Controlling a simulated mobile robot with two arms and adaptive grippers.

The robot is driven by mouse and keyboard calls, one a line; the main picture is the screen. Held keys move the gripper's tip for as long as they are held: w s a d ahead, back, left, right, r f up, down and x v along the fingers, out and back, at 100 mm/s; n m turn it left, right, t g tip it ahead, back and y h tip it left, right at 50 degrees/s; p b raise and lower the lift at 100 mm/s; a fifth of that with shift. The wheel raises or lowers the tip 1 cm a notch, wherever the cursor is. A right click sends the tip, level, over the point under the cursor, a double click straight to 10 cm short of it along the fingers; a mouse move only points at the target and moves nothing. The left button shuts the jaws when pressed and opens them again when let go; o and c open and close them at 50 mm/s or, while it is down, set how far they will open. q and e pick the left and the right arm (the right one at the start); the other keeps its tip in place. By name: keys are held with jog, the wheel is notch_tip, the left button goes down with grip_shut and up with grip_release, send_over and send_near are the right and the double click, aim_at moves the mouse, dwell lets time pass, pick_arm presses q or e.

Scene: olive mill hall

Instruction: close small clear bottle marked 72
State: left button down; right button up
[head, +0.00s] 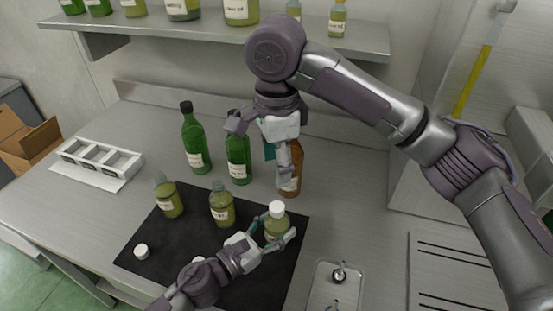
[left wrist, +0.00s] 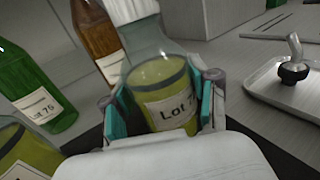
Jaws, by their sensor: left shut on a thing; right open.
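My left gripper (head: 268,246) is shut on a small clear bottle (head: 275,228) of yellow-green liquid at the right of the black mat. A white cap (head: 277,208) sits on its neck. In the left wrist view the bottle (left wrist: 160,85) is between the fingers (left wrist: 165,108), with the ribbed white cap (left wrist: 125,10) cut by the top edge. Its label reads "Lot 7"; a finger hides the rest. My right gripper (head: 276,160) is open and empty above and behind this bottle, in front of an amber bottle.
Two more small clear bottles (head: 168,198) (head: 222,207) stand on the mat (head: 150,228). A white cap (head: 141,251) lies there; another (head: 198,259) is partly hidden. Green bottles (head: 194,140) (head: 238,160) and the amber bottle (head: 291,170) stand behind. A metal tray (head: 320,290) is at front right.

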dwell(0.3)
pick_arm(q)
jog(key=shift+c, duration=1.1)
grip_release()
jog(key=v, duration=1.2)
